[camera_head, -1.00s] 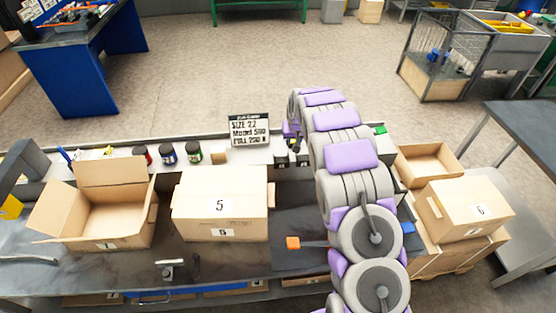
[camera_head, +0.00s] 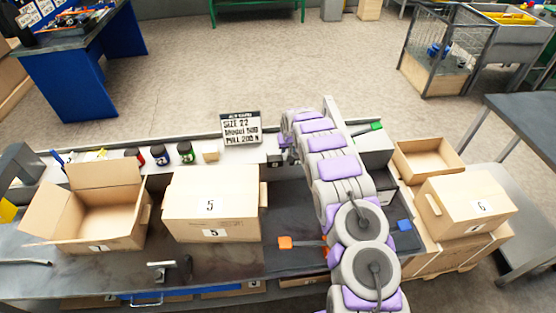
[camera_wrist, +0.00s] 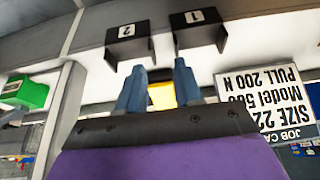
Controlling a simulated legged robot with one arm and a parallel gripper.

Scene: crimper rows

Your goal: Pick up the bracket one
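The bracket marked 1 (camera_wrist: 198,32) is a black bent plate in the wrist view, just beyond the tip of the right finger. A similar black bracket marked 2 (camera_wrist: 129,44) stands to its left. My gripper (camera_wrist: 160,78) has its two blue fingers apart, with no bracket between them. A small yellow patch shows in the gap; I cannot tell what it is. In the head view my arm reaches over the bench to the back shelf and hides most of the gripper. One dark bracket (camera_head: 275,160) shows beside it, its number unreadable.
A job card (camera_head: 241,127) stands behind the brackets; the wrist view shows it upside down (camera_wrist: 265,100). Several jars (camera_head: 160,154) line the shelf. An open box (camera_head: 105,215) and a closed box marked 5 (camera_head: 211,205) stand left of my arm. Green (camera_wrist: 27,93) and orange (camera_head: 285,242) pieces are nearby.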

